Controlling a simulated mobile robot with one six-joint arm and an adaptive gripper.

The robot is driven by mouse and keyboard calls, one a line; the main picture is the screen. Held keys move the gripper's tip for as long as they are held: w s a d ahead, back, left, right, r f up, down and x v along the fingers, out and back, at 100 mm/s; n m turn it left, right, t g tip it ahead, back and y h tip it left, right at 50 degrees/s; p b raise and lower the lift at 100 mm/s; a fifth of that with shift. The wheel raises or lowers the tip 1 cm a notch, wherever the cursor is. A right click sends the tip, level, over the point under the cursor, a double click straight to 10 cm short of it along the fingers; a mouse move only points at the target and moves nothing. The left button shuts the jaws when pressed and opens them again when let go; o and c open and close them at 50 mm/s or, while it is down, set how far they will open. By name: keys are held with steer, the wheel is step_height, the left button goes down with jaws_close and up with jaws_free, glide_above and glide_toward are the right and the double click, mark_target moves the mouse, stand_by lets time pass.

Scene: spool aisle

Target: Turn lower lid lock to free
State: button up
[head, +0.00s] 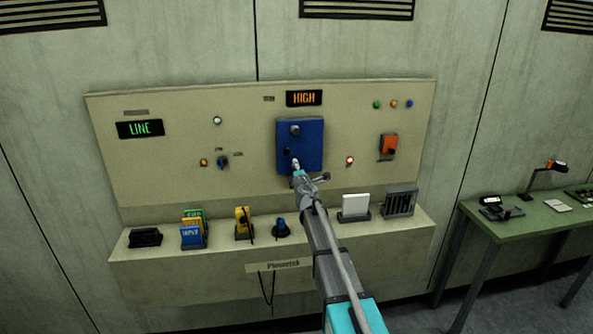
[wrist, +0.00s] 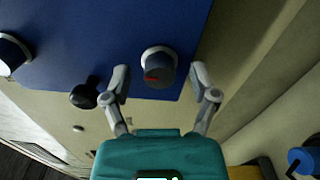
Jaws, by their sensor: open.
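The blue lid (head: 313,143) is on the beige panel, under the HIGH display. Its upper lock knob (head: 295,129) shows in the head view, and a knob also shows at the left edge of the wrist view (wrist: 13,55). The lower lock knob (wrist: 158,66) is round and dark with a pale rim and a red mark; it shows small in the head view (head: 295,162). My gripper (wrist: 160,80) is open, its two fingers on either side of the lower knob, with gaps. Contact cannot be told. A black ball handle (wrist: 85,94) sits beside the left finger.
A red switch (head: 388,145) is right of the lid. A green table (head: 520,222) stands further right.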

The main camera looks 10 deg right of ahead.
steer(key=s, duration=1.1)
steer(key=shift+s, duration=0.3)
steer(key=s+d+f+m+g+h, duration=0.3)
steer(key=s+d+f+m+g, duration=0.15)
steer(key=s+m, duration=0.3)
steer(key=s+d+f+m+g+h, duration=0.4)
steer(key=s+f+m, duration=0.2)
steer(key=m, duration=0.2)
steer(key=s+a+f+m+g+y, duration=0.2)
steer(key=s+a+f+g+y, duration=0.1)
steer(key=s, duration=0.7)
steer(key=s+a+f+m+g+y, duration=0.2)
steer(key=s+a+f+g+y, duration=0.2)
steer(key=s, duration=0.5)
steer(key=shift+s+a+f+m+g, duration=0.35)
steer(key=shift+a+f+g, duration=0.2)
steer(key=shift+a+g, duration=0.6)
steer(key=shift+d, duration=0.1)
steer(key=shift+c, duration=0.2)
